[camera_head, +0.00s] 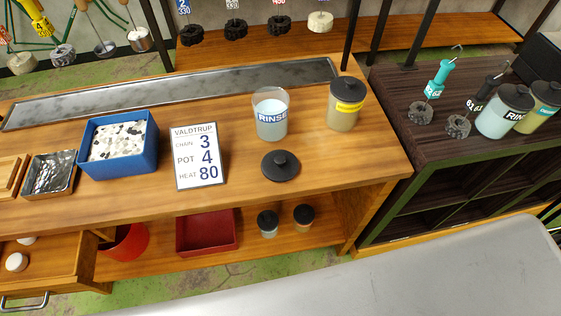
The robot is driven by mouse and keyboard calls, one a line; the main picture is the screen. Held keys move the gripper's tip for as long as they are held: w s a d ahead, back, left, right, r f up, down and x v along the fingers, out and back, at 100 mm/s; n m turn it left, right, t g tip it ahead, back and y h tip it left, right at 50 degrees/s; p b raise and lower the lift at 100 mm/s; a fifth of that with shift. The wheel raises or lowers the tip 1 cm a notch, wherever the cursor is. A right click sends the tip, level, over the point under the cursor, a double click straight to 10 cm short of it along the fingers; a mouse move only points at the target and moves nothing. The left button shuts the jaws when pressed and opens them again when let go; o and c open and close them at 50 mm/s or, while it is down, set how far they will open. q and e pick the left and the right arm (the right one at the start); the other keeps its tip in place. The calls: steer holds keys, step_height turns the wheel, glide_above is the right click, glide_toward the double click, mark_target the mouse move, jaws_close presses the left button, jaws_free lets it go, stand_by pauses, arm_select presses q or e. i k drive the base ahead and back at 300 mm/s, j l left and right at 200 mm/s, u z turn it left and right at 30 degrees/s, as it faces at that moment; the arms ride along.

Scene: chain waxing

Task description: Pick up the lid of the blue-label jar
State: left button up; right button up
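The blue-label jar (271,115), marked RINSE, stands upright and uncapped on the wooden bench, with pale bluish contents. A round black lid with a knob (281,166) lies flat on the bench just in front of it, knob up. The lid is apart from the jar and fully visible. Neither of my grippers shows in the head view.
A yellow-label jar (346,105) with its black lid on stands right of the blue-label jar. A sign (197,157) stands left of the lid. Farther left are a blue bin (118,166) and a metal tray (49,174). Bench around the lid is clear.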

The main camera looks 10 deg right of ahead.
mark_target(277, 166)
steer(key=l+u, duration=0.35)
steer(key=k+l+u, duration=0.1)
steer(key=l+u, duration=0.25)
steer(key=l, duration=0.2)
steer(key=k+l+u, duration=0.15)
steer(key=l+u, duration=0.2)
steer(key=l, duration=0.1)
